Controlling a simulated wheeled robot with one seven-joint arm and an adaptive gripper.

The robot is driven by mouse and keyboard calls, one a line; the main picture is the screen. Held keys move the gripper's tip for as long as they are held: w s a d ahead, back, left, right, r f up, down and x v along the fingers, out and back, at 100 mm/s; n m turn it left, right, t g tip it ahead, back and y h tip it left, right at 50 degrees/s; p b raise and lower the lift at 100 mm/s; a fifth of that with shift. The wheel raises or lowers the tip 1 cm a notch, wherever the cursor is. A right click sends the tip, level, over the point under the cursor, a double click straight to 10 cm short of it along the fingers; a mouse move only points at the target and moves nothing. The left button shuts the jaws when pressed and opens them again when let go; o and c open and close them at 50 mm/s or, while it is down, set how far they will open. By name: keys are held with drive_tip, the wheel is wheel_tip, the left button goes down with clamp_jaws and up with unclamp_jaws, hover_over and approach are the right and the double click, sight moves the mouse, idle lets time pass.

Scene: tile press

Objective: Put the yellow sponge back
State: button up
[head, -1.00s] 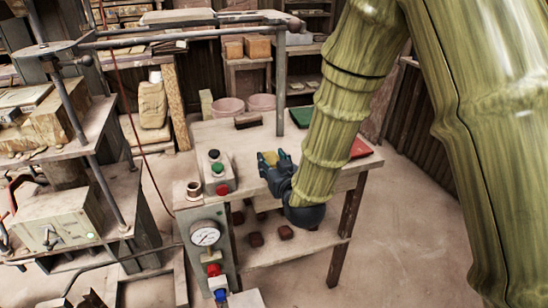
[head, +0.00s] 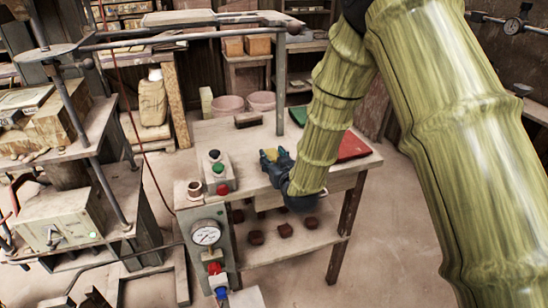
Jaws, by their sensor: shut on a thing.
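My gripper (head: 270,158) is dark blue and reaches over the wooden bench (head: 240,142) from the right. It is shut on the yellow sponge (head: 283,153), of which only a small yellow patch shows between the fingers. The rest of the sponge is hidden by the gripper and my arm. I cannot tell whether the sponge touches the bench top.
A button box (head: 218,172) stands left of my gripper, with a pressure gauge (head: 206,235) below it. A red flat piece (head: 352,147) lies to the right, a green one (head: 298,115) behind. A brown block (head: 248,119) lies farther back. Several dark red pieces (head: 285,230) rest on the lower shelf.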

drive_tip(key=shift+f, duration=0.15)
drive_tip(key=o, duration=1.1)
drive_tip(key=shift+c, duration=0.2)
drive_tip(key=shift+r, duration=0.25)
drive_tip(key=b+v, duration=0.1)
drive_tip(key=v, duration=1.1)
drive_tip(key=shift+f, duration=0.15)
